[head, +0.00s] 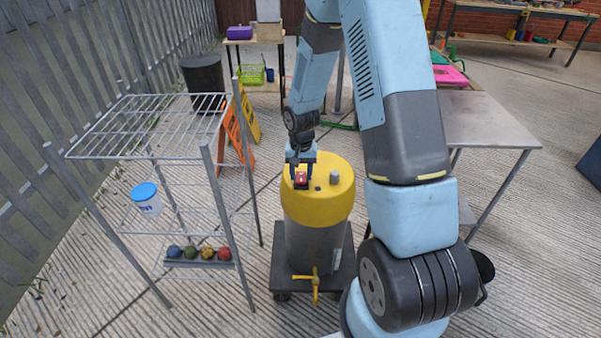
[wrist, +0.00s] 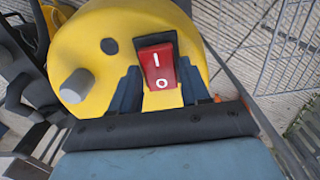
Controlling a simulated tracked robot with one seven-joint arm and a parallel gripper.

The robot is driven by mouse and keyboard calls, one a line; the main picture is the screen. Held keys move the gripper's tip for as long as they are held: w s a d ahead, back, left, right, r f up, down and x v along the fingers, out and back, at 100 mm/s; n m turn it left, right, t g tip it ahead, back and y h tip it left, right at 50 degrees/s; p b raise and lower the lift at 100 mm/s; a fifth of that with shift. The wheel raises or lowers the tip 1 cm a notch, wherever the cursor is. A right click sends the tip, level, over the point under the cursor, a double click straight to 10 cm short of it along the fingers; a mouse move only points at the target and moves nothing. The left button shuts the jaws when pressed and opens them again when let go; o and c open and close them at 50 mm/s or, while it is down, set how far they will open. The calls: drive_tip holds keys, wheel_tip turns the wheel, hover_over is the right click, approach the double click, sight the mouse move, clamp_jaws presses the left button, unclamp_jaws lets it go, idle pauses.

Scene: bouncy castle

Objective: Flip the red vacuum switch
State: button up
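The red vacuum switch (wrist: 157,67) is a rocker marked with a line and a circle, set in a dark frame on the yellow top of the vacuum (wrist: 85,42). In the head view the switch (head: 300,178) sits on the left part of the yellow lid of the vacuum (head: 331,205), which has a grey drum. My gripper (wrist: 157,88) is over the lid, pointing at the switch. Its two dark fingers are apart, one on each side of the switch's lower, circle-marked end, with nothing held. I cannot tell whether the fingertips touch the lid or the switch.
A grey knob (wrist: 76,86) and a dark round hole (wrist: 109,46) are on the lid near the switch. A metal table (head: 485,120) stands to the right. Orange signs (head: 237,135) stand behind.

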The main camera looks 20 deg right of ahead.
drive_tip(key=c, duration=0.7)
drive_tip(key=shift+o, duration=0.2)
drive_tip(key=shift+w, duration=0.1)
drive_tip(key=shift+w+d+g+y, duration=0.1)
drive_tip(key=shift+w+g+y, duration=0.15)
drive_tip(key=shift+g, duration=0.85)
drive_tip(key=o, duration=1)
drive_tip(key=shift+o, duration=0.2)
